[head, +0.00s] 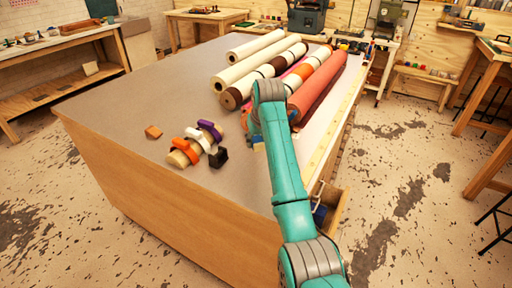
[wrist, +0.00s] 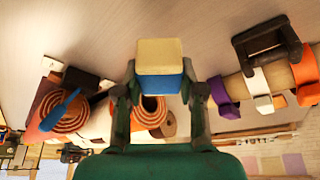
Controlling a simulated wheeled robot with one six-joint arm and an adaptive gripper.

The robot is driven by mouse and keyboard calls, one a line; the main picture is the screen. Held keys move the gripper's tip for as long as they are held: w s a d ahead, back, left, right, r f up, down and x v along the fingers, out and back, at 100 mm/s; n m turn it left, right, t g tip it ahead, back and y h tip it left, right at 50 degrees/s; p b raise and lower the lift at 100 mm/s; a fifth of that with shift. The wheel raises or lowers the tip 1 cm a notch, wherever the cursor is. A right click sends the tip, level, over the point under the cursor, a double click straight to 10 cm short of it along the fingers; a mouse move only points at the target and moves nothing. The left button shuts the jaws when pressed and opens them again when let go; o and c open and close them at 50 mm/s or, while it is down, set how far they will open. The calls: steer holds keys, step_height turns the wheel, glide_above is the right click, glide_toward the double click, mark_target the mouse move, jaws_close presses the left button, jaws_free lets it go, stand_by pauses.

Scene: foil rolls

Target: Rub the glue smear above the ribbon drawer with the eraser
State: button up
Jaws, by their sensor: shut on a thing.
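My gripper (wrist: 160,82) is shut on the eraser (wrist: 161,55), a block with a cream part and a blue part, held between the two fingers. In the head view the gripper is mostly hidden behind my teal arm, above the worktable near the front ends of the rolls. An open drawer (head: 336,212) shows at the table's right side, partly behind my arm, with something blue inside. I cannot make out the glue smear in either view.
Long foil and paper rolls (head: 318,88) lie along the table's far right. Ribbon spools (head: 185,152) on a rod, a black holder (head: 218,157) and an orange block (head: 153,132) stand on the left. The grey tabletop (head: 130,100) is clear at left.

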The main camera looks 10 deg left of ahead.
steer(key=shift+r, duration=1.85)
steer(key=shift+d, duration=0.1)
